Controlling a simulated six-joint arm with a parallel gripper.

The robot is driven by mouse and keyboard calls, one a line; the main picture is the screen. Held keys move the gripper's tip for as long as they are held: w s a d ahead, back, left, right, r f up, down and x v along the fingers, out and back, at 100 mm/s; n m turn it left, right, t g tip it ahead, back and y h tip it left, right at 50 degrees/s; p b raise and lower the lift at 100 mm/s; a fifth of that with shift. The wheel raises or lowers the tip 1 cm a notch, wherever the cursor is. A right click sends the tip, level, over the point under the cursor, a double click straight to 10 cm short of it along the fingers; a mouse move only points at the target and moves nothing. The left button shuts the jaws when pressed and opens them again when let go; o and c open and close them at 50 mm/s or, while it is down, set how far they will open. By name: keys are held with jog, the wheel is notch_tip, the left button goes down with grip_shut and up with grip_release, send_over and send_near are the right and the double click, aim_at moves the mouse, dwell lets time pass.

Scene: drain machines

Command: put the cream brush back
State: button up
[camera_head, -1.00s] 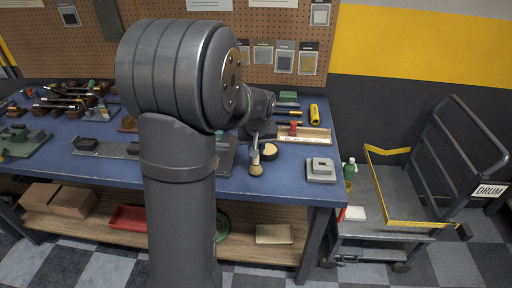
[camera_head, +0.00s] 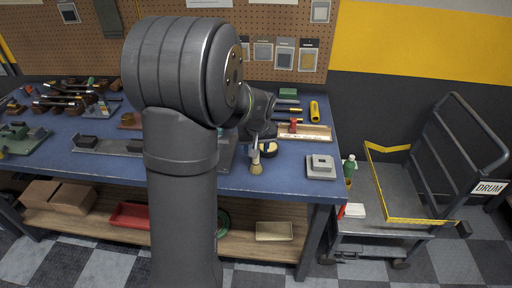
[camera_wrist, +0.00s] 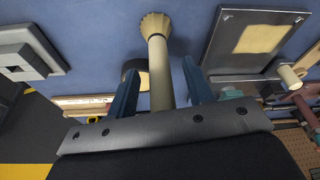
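The cream brush (camera_wrist: 158,65) is upright between the two fingers of my gripper (camera_wrist: 162,85) in the wrist view, with its flared bristle end away from the palm. A gap shows on each side of the handle, so the fingers look open around it. In the head view the brush (camera_head: 256,168) is below my gripper, bristles down, near the front edge of the blue workbench (camera_head: 285,184). I cannot tell whether its bristles touch the bench top. A round black dish with a cream middle (camera_head: 269,151) is just behind the brush.
A grey square block (camera_head: 320,167) is to the right. A shallow tray (camera_head: 318,133) and a yellow cylinder (camera_head: 314,111) are behind. A grey plate (camera_wrist: 240,42) lies beside the brush. Several tools crowd the bench's left. A trolley (camera_head: 385,215) stands right of the bench.

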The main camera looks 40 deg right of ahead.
jog(key=shift+r, duration=0.15)
jog(key=v, duration=1.7)
jog(key=x, duration=1.7)
jog(key=shift+r, duration=0.1)
